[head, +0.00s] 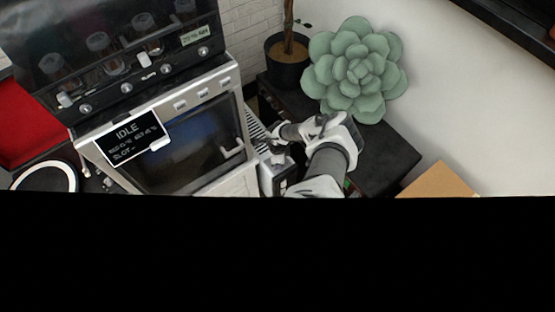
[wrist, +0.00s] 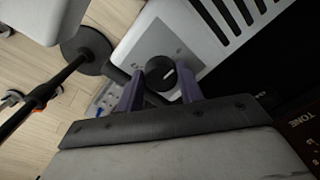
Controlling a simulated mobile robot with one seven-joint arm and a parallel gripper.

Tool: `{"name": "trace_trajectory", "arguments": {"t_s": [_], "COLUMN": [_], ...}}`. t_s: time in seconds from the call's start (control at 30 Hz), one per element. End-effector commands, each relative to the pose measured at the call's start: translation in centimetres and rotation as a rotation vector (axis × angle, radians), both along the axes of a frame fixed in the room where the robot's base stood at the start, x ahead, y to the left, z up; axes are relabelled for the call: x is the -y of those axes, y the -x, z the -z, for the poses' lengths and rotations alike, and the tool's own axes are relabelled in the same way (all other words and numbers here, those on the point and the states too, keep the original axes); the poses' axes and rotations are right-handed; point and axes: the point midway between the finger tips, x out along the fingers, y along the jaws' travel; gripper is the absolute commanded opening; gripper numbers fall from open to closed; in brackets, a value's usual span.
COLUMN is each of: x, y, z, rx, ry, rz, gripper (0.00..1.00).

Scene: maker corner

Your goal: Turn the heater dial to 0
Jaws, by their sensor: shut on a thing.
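The heater (wrist: 128,48) is a pale box with dark slots along one side. Its dial (wrist: 159,70) is a round black knob with a short white mark, set on a grey panel. My gripper (wrist: 162,84) has one finger on each side of the dial and is shut on it. I cannot read any numbers around the dial. In the head view my arm reaches down to the heater (head: 279,178), beside the oven-like machine, and hides the dial and fingertips.
The machine with an IDLE display (head: 128,138) stands left of my arm. A large green succulent (head: 355,70) and a potted plant (head: 287,66) stand behind it on a dark surface. A cardboard box (head: 442,182) is at the right. A black stand base (wrist: 87,50) is on the wood floor.

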Motion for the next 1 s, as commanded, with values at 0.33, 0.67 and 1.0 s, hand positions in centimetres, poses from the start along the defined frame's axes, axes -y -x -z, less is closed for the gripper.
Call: {"name": "trace_trajectory", "arguments": {"t_s": [0.33, 0.67, 1.0], "x": [0.11, 0.11, 0.05], "y": [0.16, 0.14, 0.04], "z": [0.1, 0.09, 0.01], "rx": [-0.003, -0.003, -0.001], "ry": [0.003, 0.003, 0.0], "rz": [-0.043, -0.043, -0.041], "gripper": [0.14, 0.43, 0.58]}}
